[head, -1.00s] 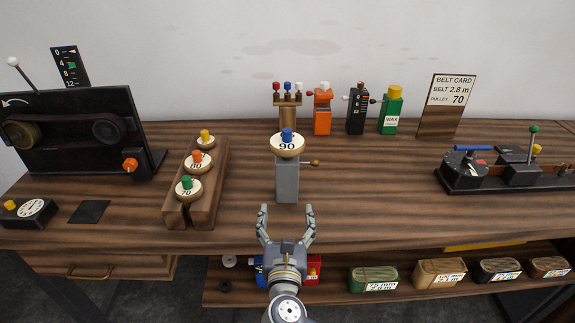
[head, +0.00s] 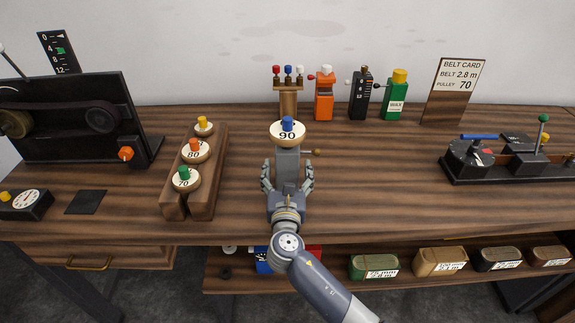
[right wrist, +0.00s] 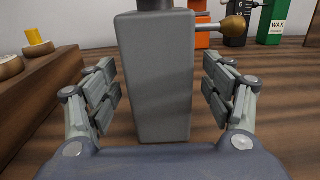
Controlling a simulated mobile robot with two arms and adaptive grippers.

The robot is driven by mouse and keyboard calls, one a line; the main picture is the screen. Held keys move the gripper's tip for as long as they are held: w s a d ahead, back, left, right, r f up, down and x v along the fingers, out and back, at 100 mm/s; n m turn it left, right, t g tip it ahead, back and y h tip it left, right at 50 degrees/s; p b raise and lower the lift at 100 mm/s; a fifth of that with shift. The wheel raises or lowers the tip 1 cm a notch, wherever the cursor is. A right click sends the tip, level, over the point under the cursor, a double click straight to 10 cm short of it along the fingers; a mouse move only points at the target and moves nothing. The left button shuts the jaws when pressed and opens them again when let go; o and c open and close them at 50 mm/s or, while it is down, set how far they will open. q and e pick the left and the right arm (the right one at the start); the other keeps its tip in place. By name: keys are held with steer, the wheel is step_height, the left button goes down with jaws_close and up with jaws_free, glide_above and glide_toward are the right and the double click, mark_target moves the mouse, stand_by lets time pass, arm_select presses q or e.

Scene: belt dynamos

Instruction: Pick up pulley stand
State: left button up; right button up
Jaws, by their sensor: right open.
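The pulley stand (head: 287,160) is a grey block post on the bench with a wooden knob lever (head: 315,153) at its right. A round pulley marked 90 with a blue knob (head: 287,132) sits on its top. My right gripper (head: 287,179) is open, with its fingers on either side of the post's lower part. In the right wrist view the grey post (right wrist: 156,75) stands upright between the two spread fingers, with a visible gap on each side. The post's foot is hidden by my gripper in the head view. My left gripper is not in view.
A wooden rack (head: 203,190) with pulleys stands close at the left. Behind are a small peg stand (head: 288,100), an orange bottle (head: 324,98) and a green wax bottle (head: 395,100). A black device (head: 500,165) is at the right. Bench is clear between.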

mark_target(287, 154)
steer(key=shift+w, duration=0.65)
steer(key=shift+w+f, duration=0.1)
steer(key=shift+w, duration=0.5)
steer(key=shift+s, duration=0.1)
steer(key=shift+c, duration=0.8)
steer(key=c, duration=1.4)
steer(key=shift+r, duration=0.25)
steer(key=shift+c, duration=0.4)
steer(key=shift+r, duration=1.75)
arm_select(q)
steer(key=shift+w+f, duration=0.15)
arm_select(e)
steer(key=s+r, duration=0.1)
steer(key=s, duration=1.5)
steer(key=shift+r, duration=0.25)
steer(key=shift+w+a, duration=0.1)
